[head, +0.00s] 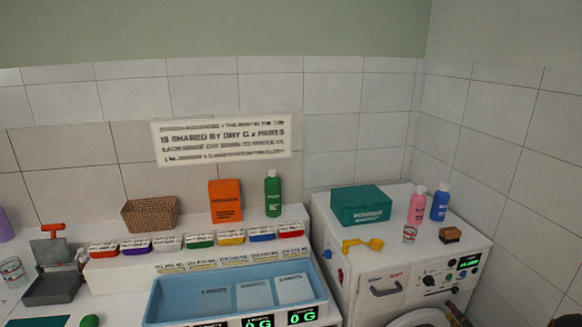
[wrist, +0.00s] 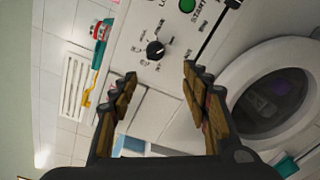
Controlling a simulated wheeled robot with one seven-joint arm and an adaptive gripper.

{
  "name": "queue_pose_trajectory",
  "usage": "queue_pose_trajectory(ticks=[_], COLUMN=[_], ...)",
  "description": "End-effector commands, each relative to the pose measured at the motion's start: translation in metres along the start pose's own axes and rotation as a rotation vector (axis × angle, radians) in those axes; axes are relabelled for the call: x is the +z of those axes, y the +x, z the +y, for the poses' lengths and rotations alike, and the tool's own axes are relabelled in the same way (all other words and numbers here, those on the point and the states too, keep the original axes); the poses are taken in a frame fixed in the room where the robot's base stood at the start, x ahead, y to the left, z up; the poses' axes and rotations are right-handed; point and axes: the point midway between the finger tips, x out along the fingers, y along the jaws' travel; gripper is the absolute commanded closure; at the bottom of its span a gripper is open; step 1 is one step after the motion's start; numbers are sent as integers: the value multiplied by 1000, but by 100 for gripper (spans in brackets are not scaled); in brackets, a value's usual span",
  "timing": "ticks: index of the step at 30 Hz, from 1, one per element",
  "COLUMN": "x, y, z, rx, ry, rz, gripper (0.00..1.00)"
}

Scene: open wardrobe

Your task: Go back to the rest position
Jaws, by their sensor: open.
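My gripper (wrist: 160,80) shows in the wrist view with its two brown-padded fingers spread apart and nothing between them. It is in front of the washing machine (wrist: 165,105), whose control panel with a black knob (wrist: 155,49) and green button (wrist: 187,5) lies beyond the fingertips. The round door (wrist: 272,95) is to the right of the fingers. In the head view the washing machine (head: 345,262) stands at the right. A small dark and brown part at its lower edge may be my gripper, but it is mostly cut off.
A teal box (head: 361,206), pink bottle (head: 416,203), blue bottle (head: 440,201), yellow scoop (head: 362,245) and brown block (head: 450,235) are on the machine. The left counter holds a blue basin (head: 235,292), wicker basket (head: 150,214), orange box (head: 225,200), green bottle (head: 272,194) and several coloured containers.

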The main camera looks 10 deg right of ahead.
Motion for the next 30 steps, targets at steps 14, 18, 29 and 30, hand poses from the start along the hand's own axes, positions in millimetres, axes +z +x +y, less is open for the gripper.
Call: queue_pose_trajectory(ticks=[14,18,29,30], x=[-190,-228,-268,-270], y=[-70,-104,-188,-196], z=[63,117,220,230], rx=[220,458,1119,1189], ry=[-918,-1277,-2030,-2101], rz=[756,1003,1429,1461], gripper=[53,53,53,53])
